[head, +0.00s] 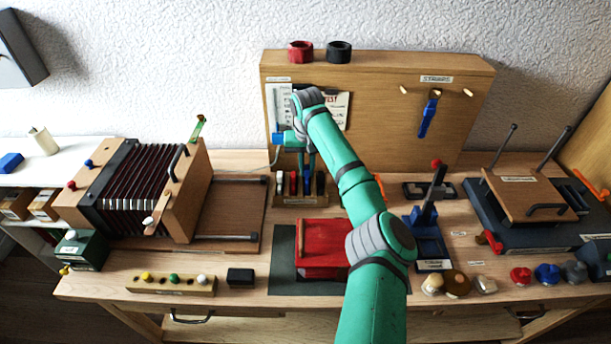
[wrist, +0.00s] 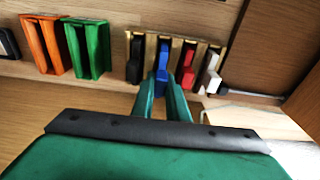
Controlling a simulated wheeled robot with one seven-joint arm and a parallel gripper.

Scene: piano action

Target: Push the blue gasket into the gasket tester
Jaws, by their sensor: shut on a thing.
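A wooden rack (head: 300,201) at the back of the bench holds a row of upright coloured pieces, black, blue, red and white. The blue piece, which looks like the blue gasket (wrist: 163,58), stands between the black and red ones in the wrist view. My gripper (wrist: 162,88) is shut on its near end, with the green fingertips on either side of it. In the head view my gripper (head: 308,168) points down at the rack, and the fingers partly cover the blue piece. I cannot tell which part is the gasket tester; no label for it is readable.
Green (wrist: 90,48) and orange (wrist: 42,45) slotted holders stand beside the rack. A red box (head: 318,248) on a dark mat lies in front of it. The bellows unit (head: 140,190) is left, a blue stand (head: 428,230) right. A tall wooden panel (head: 385,125) rises behind.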

